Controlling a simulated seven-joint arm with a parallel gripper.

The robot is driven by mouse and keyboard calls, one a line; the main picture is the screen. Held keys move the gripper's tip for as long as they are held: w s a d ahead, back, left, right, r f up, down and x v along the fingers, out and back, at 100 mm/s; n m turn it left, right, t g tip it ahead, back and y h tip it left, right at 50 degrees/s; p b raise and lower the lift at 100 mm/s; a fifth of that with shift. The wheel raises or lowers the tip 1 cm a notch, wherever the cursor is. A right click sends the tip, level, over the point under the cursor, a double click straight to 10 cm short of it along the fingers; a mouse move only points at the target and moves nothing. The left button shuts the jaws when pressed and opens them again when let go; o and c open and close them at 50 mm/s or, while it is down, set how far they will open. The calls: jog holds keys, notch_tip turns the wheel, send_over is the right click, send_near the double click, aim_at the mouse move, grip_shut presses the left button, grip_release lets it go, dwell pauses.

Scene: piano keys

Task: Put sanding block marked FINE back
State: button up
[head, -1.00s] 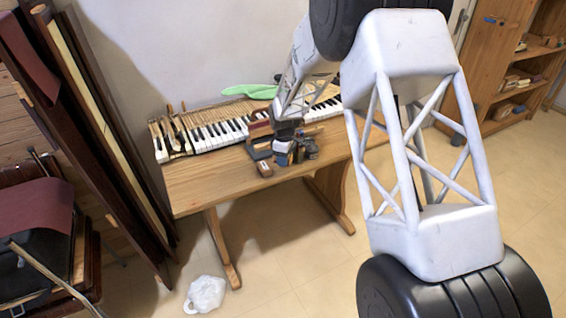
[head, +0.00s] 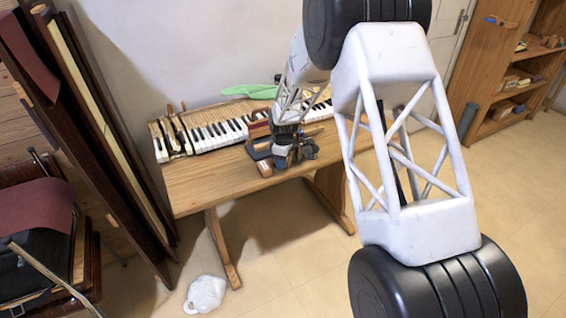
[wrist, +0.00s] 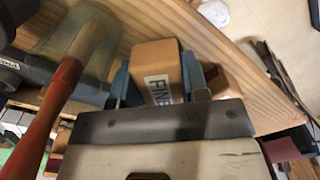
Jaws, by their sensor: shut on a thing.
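The sanding block marked FINE (wrist: 160,62) is a tan-brown block with a white label in the wrist view. My gripper (wrist: 157,82) is shut on it, one blue finger at each side. In the head view my gripper (head: 284,152) is low over the cluster of small items on the table; I cannot make out the held block there. Whether the block touches the table is unclear.
Another brown block (wrist: 222,84) is close beside the right finger; a red-handled tool (wrist: 52,110) is on the left. The wooden table (head: 205,182) bears a piano keyboard (head: 215,134) at its back. Its front left is clear. A white bag (head: 205,294) lies on the floor.

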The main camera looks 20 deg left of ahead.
jog(key=shift+f, duration=0.35)
jog(key=shift+f, duration=0.1)
jog(key=o, duration=0.7)
notch_tip(320, 180, up, 12)
jog(key=shift+r, duration=0.1)
dwell(0.5)
dwell(0.4)
dwell(0.4)
